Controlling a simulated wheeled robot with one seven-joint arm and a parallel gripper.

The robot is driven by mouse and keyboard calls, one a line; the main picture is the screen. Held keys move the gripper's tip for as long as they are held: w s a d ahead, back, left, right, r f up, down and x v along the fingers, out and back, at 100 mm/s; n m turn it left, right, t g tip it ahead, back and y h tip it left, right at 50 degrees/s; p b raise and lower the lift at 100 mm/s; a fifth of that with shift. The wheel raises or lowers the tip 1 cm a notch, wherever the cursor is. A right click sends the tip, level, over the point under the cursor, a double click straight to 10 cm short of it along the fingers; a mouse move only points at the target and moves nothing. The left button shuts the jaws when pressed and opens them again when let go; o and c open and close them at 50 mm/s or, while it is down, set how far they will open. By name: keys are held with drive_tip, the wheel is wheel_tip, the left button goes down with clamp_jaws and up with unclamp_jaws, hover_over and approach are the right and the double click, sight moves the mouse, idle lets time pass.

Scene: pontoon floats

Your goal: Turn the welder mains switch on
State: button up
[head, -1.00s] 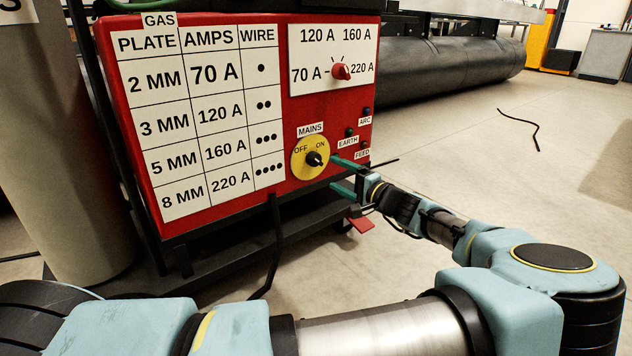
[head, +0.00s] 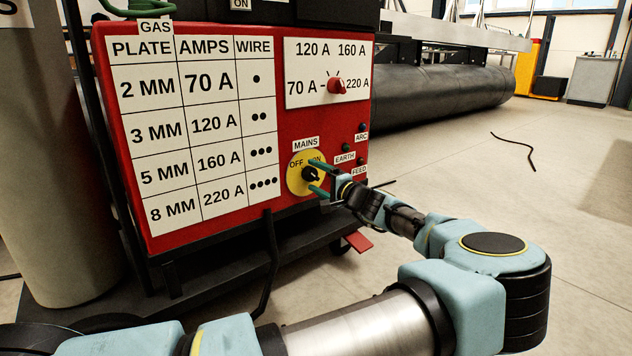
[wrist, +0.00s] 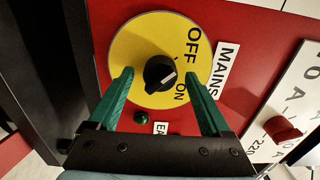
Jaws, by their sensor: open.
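The mains switch is a black rotary knob (head: 309,174) on a yellow disc (head: 293,180), low on the red welder panel (head: 225,222). OFF is at the disc's upper left and ON at its upper right in the head view. In the wrist view my gripper (wrist: 157,80) shows gaps beside the knob.
A red amps selector (head: 337,86) is above the switch. Small lamps labelled ARC, EARTH and FEED (head: 360,171) are close to my gripper's right. A black cable (head: 267,265) hangs below the panel. The floor to the right is mostly clear.

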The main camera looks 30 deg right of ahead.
clamp_jaws()
idle(0.7)
drive_tip(key=shift+r+p, duration=0.1)
drive_tip(key=shift+p, duration=0.4)
drive_tip(key=m+p, duration=0.1)
drive_tip(key=p, duration=0.1)
drive_tip(key=m+p, duration=0.1)
drive_tip(key=p, duration=0.1)
drive_tip(key=shift+r+m+p, duration=0.25)
drive_tip(key=shift+m+p, duration=0.05)
drive_tip(key=shift+m, duration=0.1)
drive_tip(key=m+p, duration=0.5)
drive_tip(key=p, duration=0.2)
drive_tip(key=shift+a, duration=0.1)
drive_tip(key=m+p, duration=0.4)
drive_tip(key=shift+f+m, duration=0.2)
drive_tip(key=shift+m, duration=0.2)
drive_tip(key=m+p, duration=0.2)
drive_tip(key=m, duration=0.3)
drive_tip(key=shift+f, duration=0.15)
drive_tip(key=shift+m+p, duration=0.3)
